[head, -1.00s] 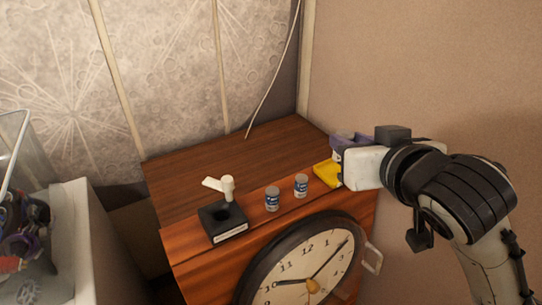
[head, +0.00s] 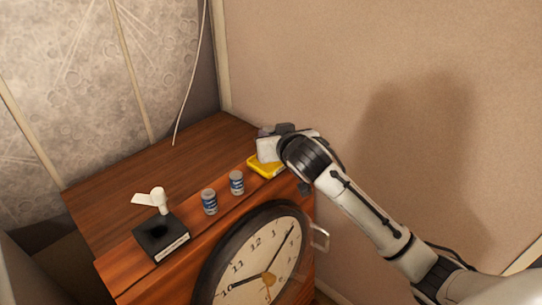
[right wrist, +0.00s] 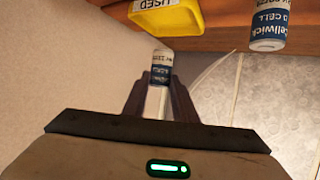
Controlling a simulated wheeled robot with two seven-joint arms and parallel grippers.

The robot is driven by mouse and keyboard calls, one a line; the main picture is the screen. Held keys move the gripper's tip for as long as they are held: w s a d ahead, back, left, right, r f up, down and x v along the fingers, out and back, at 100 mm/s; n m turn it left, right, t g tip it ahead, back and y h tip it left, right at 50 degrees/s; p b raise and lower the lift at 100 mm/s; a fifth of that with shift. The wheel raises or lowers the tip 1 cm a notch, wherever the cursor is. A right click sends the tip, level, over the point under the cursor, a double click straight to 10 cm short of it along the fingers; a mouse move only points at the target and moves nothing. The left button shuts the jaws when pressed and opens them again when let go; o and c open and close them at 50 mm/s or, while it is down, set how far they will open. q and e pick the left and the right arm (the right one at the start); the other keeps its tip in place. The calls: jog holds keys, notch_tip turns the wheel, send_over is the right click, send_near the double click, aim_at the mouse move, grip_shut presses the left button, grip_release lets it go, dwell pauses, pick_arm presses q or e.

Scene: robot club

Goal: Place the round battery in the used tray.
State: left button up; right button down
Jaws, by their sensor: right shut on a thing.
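The yellow used tray (head: 258,172) lies at the right end of the wooden cabinet top. It also shows at the top of the right wrist view (right wrist: 192,18), marked USED. My right gripper (head: 265,132) is above and behind the tray in the head view, partly hidden by its own wrist. In the right wrist view the gripper (right wrist: 162,88) is shut on a round blue-and-silver battery (right wrist: 162,65), apart from the tray there. Two similar batteries stand upright left of the tray, one (head: 236,182) nearer it, the other (head: 209,202) farther left. My left gripper is not in view.
A black block (head: 160,236) with a round hole and a white lever-like piece (head: 158,200) stands left of the batteries. A round clock (head: 255,265) is on the cabinet front. A bare wall stands close on the right. The rear cabinet top is clear.

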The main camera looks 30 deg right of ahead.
jog(key=shift+f, duration=2.8)
jog(key=shift+f+b, duration=0.2)
jog(key=shift+b, duration=0.1)
jog(key=c, duration=1.4)
grip_release()
jog(key=shift+c, duration=0.2)
jog(key=shift+r, duration=0.1)
jog(key=shift+r, duration=0.2)
jog(key=shift+s+a, duration=0.15)
jog(key=shift+s, duration=0.25)
jog(key=v, duration=1.1)
